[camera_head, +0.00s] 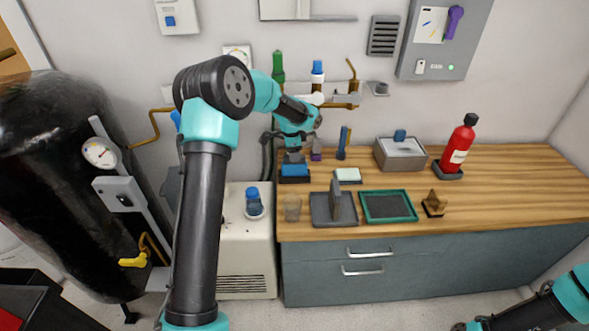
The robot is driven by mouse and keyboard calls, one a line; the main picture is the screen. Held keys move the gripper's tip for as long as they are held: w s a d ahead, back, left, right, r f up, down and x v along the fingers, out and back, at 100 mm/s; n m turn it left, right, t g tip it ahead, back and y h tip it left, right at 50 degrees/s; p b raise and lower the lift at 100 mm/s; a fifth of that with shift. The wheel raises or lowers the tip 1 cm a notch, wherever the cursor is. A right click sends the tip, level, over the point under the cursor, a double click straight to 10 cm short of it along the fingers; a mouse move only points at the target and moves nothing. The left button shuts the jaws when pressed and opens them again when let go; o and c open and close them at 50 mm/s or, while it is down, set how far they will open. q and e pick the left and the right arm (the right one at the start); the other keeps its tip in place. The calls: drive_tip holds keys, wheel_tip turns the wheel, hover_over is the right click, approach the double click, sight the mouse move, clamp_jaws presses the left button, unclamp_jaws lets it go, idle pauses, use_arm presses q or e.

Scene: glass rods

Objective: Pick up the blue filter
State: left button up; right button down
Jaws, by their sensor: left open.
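A blue block (295,169), which looks like the blue filter, sits in a dark base (294,180) at the left end of the wooden counter. My left gripper (293,158) points down right above the block and is open. Its fingers are small here, and I cannot tell whether they touch the block. The gripper partly hides the block's top.
A grey tray with an upright plate (343,207), a green-rimmed tray (389,220) and a grey box (399,154) stand to the right. A red extinguisher (459,148) stands farther right. A blue-capped jar (254,203) is on the white cabinet. The counter's right end is clear.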

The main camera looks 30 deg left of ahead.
sight(295, 168)
use_arm(q)
drive_tip(key=f, duration=0.5)
drive_tip(key=shift+w, duration=0.3)
drive_tip(key=shift+r, duration=0.1)
drive_tip(key=c, duration=1.1)
drive_tip(key=shift+o, duration=0.2)
